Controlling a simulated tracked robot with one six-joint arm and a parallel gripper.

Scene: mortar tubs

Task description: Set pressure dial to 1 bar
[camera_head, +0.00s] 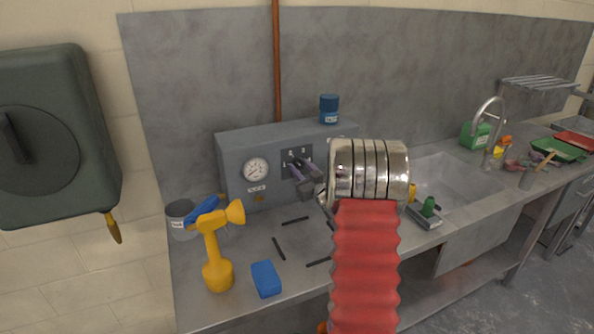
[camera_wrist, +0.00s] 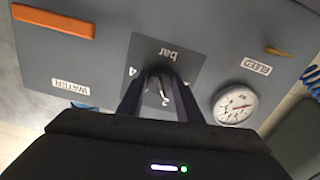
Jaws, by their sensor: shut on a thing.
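The pressure dial (camera_wrist: 162,92) is a small knob with a pale pointer line on a dark square plate (camera_wrist: 172,52) marked "bar", upside down in the wrist view. Numbers 4 and 2 show on the plate; the others are hidden or too small. My gripper (camera_wrist: 157,78) has its two dark fingers on either side of the dial and is shut on it. I cannot tell for sure which number the pointer meets. In the head view my gripper (camera_head: 303,172) reaches the dial plate (camera_head: 296,153) on the grey box, hiding the dial.
A round gauge (camera_head: 256,170) sits left of the plate. A blue jar (camera_head: 329,109) stands on the grey box (camera_head: 236,150). A sink (camera_head: 455,180) is to the right.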

